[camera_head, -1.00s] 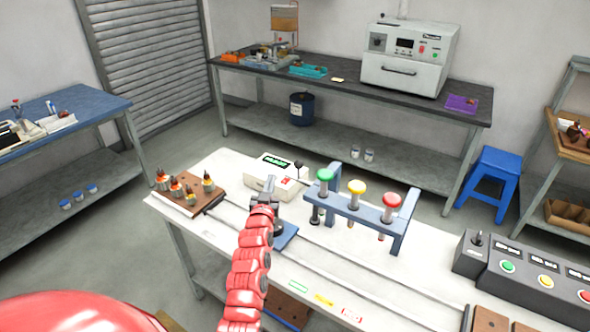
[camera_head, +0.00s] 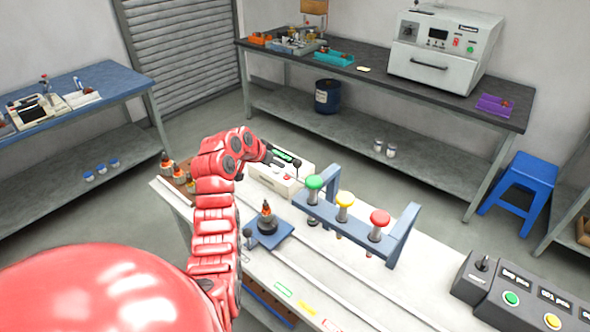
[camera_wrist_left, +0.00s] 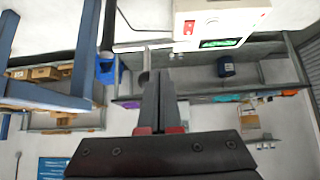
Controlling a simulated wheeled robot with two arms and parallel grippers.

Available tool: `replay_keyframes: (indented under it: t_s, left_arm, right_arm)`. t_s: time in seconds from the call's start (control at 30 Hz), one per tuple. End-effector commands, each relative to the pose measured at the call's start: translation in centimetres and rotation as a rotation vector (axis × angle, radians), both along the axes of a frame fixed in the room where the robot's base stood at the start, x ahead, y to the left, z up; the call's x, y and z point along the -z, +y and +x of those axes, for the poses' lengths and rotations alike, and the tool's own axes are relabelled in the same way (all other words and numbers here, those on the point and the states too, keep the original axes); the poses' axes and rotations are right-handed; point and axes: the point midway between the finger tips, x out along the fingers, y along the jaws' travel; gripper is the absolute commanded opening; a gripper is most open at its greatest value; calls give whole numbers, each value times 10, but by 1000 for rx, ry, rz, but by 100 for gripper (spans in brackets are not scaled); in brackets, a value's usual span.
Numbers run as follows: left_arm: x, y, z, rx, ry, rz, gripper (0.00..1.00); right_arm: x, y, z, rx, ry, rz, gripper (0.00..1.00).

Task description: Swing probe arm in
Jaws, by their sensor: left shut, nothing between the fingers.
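The white tester box (camera_head: 278,180) with a green display stands at the back of the white bench. A dark ball-topped stem (camera_head: 297,164) at its right end looks like the probe arm; I cannot be sure. My left gripper (camera_head: 276,157) is shut and empty, held over the back of the tester, partly hidden by its own wrist. In the left wrist view the shut fingers (camera_wrist_left: 159,76) point towards the tester (camera_wrist_left: 215,22), with a grey rod close by; I cannot tell whether they touch. An armature (camera_head: 267,218) stands upright on the blue plate (camera_head: 280,238). My right gripper is not in view.
A blue rack (camera_head: 403,235) with green, yellow and red-topped tools stands right of the tester. A control box (camera_head: 525,298) with buttons is at the front right. More armatures (camera_head: 168,165) are at the bench's left end, partly behind my arm.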

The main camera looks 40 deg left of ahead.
Motion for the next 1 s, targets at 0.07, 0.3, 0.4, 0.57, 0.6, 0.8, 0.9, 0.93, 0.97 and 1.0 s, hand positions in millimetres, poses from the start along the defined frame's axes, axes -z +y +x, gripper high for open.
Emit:
replay_keyframes:
  t_s: [0.07, 0.3, 0.4, 0.57, 0.6, 0.8, 0.9, 0.93, 0.97, 1.0]
  left_arm:
    - [0, 0, 1, 0, -1, 0, 0]
    - [11, -2, 14, 0, 0, -3, 0]
    - [22, -3, 24, 0, 0, -4, 0]
    - [38, -4, 39, -1, 0, -2, 0]
    - [41, -4, 42, -2, -1, -4, 0]
    - [57, -5, 56, -1, -2, -2, 0]
    - [62, -5, 61, -1, -4, -2, 0]
    - [63, -5, 62, 0, -4, -3, 0]
    - [65, -5, 63, -1, -4, -2, 0]
    - [66, -4, 65, -2, -5, -1, 0]
  right_arm:
    - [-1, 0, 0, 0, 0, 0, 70]
    - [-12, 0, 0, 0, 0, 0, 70]
    - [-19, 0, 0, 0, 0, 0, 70]
    - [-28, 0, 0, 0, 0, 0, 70]
    - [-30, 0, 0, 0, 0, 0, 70]
    - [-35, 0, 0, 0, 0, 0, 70]
    - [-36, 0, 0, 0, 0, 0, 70]
    - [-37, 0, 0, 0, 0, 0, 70]
    - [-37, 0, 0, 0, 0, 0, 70]
    - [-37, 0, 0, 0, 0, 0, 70]
